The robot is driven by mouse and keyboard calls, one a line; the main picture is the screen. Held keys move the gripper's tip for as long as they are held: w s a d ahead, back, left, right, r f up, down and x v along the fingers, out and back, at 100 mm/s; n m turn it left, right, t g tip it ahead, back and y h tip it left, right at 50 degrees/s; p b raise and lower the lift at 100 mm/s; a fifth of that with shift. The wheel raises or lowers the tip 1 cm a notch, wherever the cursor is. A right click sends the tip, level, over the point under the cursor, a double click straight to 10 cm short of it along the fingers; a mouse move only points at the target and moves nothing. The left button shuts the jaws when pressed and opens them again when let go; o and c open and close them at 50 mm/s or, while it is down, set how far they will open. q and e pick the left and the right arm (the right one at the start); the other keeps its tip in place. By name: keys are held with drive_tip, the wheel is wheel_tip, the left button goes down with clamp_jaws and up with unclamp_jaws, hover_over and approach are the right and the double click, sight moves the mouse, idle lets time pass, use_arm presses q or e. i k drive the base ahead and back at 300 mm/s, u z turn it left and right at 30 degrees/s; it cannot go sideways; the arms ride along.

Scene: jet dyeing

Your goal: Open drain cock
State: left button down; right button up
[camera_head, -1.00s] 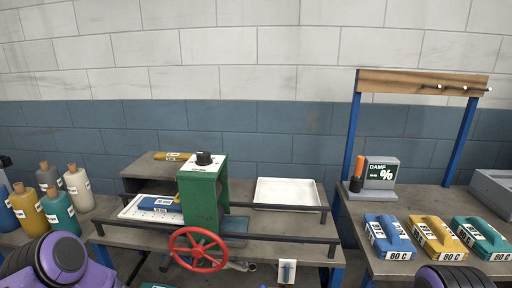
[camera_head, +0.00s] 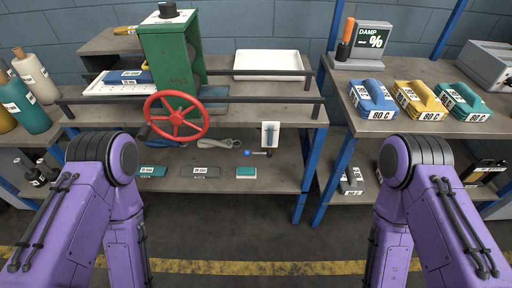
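What looks like the drain cock is a small fitting with a blue ball-shaped knob (camera_head: 247,153) below the work table. It sits just under a white plate with a blue mark (camera_head: 270,134). Its short lever appears to lie sideways, though the detail is too small to be sure. My two purple arms come in at the lower left and lower right. Both grippers are out of view, and neither arm touches the fitting.
A red handwheel (camera_head: 173,116) stands on the front of the green machine (camera_head: 172,55), left of the fitting. A white tray (camera_head: 268,64) rests on the table. The lower shelf (camera_head: 222,184) holds flat labelled pieces. Coloured irons (camera_head: 372,98) stand on the right table.

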sight(269, 153)
drive_tip(key=u, duration=0.1)
drive_tip(key=k, duration=1.05)
drive_tip(key=z, duration=0.95)
drive_tip(key=i, duration=1.3)
drive_tip(key=u, duration=0.9)
